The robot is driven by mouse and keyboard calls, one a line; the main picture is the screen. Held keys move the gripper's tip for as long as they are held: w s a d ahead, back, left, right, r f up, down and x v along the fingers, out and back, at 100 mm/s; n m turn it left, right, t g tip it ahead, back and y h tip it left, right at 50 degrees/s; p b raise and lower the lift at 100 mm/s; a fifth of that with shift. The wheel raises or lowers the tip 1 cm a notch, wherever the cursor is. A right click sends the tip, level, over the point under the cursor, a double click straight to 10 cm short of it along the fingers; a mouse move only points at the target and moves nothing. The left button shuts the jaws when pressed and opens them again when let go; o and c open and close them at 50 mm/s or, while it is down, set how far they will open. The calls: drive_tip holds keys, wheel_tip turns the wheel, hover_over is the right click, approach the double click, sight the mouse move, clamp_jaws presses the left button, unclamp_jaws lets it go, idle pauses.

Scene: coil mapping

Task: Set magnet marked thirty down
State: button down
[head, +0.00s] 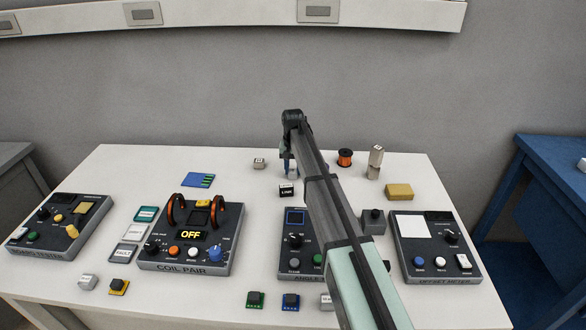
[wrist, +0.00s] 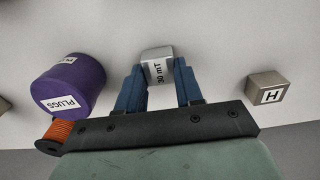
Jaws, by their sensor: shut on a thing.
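A silver-grey magnet (wrist: 157,57) with a white label reading "30 mT" shows in the wrist view. It is between the two blue fingers of my gripper (wrist: 159,76), which are shut on it. In the head view my gripper (head: 290,166) is at the back middle of the table, mostly hidden by my arm, and I cannot make out the magnet there. I cannot tell whether the magnet touches the table.
A purple container labelled "PLUGS" (wrist: 69,86) and an orange wire spool (wrist: 57,132) stand left of my gripper in the wrist view. A block marked "H" (wrist: 268,88) is at right. A "LINK" block (head: 287,190) and the coil pair unit (head: 188,262) are nearer the front.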

sight(293, 170)
drive_tip(key=shift+f, duration=0.15)
drive_tip(key=c, duration=0.7)
unclamp_jaws()
drive_tip(key=shift+c, duration=0.2)
wheel_tip(293, 170, up, 12)
drive_tip(key=shift+r, duration=0.2)
